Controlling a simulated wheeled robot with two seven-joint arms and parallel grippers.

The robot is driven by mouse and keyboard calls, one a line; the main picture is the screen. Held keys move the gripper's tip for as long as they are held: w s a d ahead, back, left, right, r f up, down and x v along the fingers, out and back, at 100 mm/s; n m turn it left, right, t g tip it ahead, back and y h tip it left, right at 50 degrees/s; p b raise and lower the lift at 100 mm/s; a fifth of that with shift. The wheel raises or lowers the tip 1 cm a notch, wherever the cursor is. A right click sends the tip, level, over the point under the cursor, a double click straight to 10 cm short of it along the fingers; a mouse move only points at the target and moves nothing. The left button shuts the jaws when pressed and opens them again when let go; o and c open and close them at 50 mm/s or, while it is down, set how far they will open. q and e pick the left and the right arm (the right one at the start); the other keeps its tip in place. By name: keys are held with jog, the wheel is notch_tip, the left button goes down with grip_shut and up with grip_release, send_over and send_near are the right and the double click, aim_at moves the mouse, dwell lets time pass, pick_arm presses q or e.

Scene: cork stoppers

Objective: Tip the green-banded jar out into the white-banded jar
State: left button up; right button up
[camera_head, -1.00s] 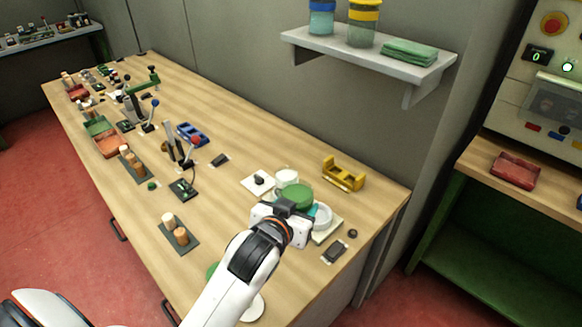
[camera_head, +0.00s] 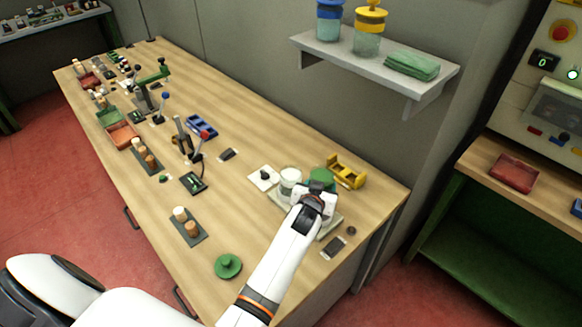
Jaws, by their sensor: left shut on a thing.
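My left gripper (camera_head: 318,190) is shut on the green-banded jar (camera_head: 322,175) at the right end of the long bench. The jar's green part shows just behind the jaws; the gripper hides most of it, so I cannot tell its tilt or contents. The white-banded jar (camera_head: 290,178) stands close to the left of it, seemingly upright. Its contents are too small to make out. A pale board (camera_head: 332,226) lies under this spot, partly covered by my gripper. A green lid with a knob (camera_head: 228,266) lies near the front edge. My right gripper is out of view.
A yellow holder (camera_head: 346,171) stands behind the jars, and a white tile with a dark knob (camera_head: 263,177) lies left of them. A phone-like dark item (camera_head: 333,247) lies near the right edge. Corks stand on a dark strip (camera_head: 188,226). A wall shelf (camera_head: 372,72) hangs above.

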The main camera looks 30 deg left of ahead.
pick_arm(q)
jog(key=shift+w+d+f+p, duration=0.35)
jog(key=shift+w+d+f, duration=0.3)
jog(key=shift+d, duration=0.2)
jog(key=shift+s, duration=0.1)
jog(key=shift+a+h, duration=0.2)
jog(key=shift+h, duration=0.1)
